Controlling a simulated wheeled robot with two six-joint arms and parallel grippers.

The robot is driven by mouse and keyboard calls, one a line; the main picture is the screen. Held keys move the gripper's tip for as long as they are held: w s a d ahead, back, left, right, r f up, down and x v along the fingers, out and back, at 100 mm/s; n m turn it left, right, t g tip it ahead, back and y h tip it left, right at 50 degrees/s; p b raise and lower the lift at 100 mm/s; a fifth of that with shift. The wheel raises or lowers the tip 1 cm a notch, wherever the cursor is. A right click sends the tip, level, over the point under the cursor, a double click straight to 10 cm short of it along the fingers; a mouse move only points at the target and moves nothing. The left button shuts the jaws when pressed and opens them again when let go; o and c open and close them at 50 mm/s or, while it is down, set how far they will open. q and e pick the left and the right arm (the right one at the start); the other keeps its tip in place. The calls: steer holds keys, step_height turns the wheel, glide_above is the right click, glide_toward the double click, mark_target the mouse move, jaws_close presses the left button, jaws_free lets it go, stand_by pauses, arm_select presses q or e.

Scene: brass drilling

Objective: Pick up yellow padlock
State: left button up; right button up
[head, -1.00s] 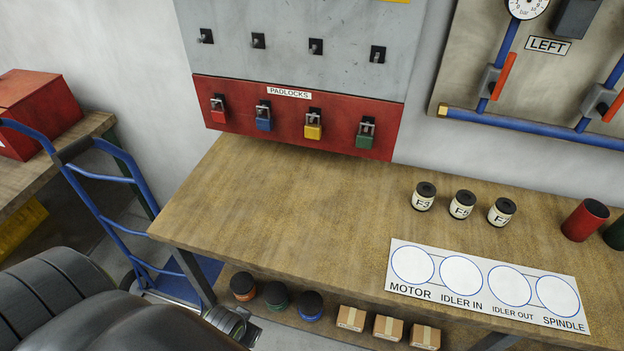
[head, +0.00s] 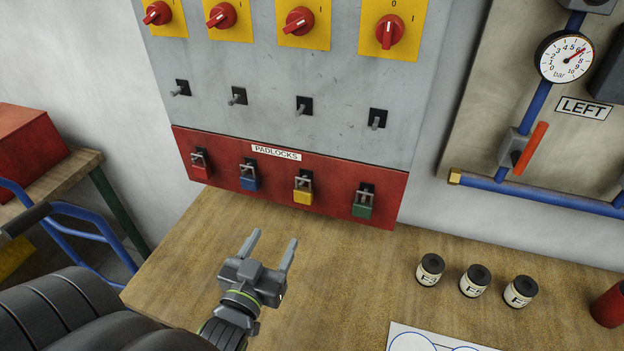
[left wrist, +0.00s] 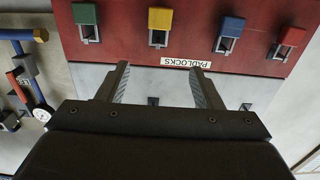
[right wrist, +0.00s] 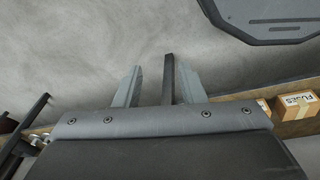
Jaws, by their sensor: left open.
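The yellow padlock (head: 303,194) hangs by its shackle from the red panel labelled PADLOCKS, between the blue padlock (head: 249,180) and the green padlock (head: 362,206). It also shows near the top of the left wrist view (left wrist: 160,19), which is upside down. My left gripper (head: 272,246) is open and empty above the wooden table, in front of and below the padlock row, apart from the yellow padlock.
A red padlock (head: 200,168) hangs at the left end. Several jars (head: 475,281) stand on the table (head: 340,260) at right. The table below the padlocks is clear. A box labelled FUSES (right wrist: 297,106) shows beside my right gripper.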

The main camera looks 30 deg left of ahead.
steer(key=s+d, duration=0.1)
steer(key=s, duration=0.6)
arm_select(q)
steer(key=p, duration=0.2)
glide_toward(301, 187)
steer(key=f+x, duration=0.1)
steer(key=x, duration=0.4)
steer(key=p+x, duration=0.1)
steer(key=x, duration=0.4)
steer(key=shift+w+a+p, duration=0.15)
steer(key=shift+w+p, duration=0.05)
steer(key=shift+p, duration=0.15)
arm_select(e)
steer(key=w+r, duration=0.3)
steer(key=shift+a+r, duration=0.2)
steer(key=shift+r, duration=0.05)
arm_select(q)
steer(key=shift+c, duration=0.3)
steer(key=c, duration=1.1)
arm_select(e)
steer(key=shift+d, duration=0.15)
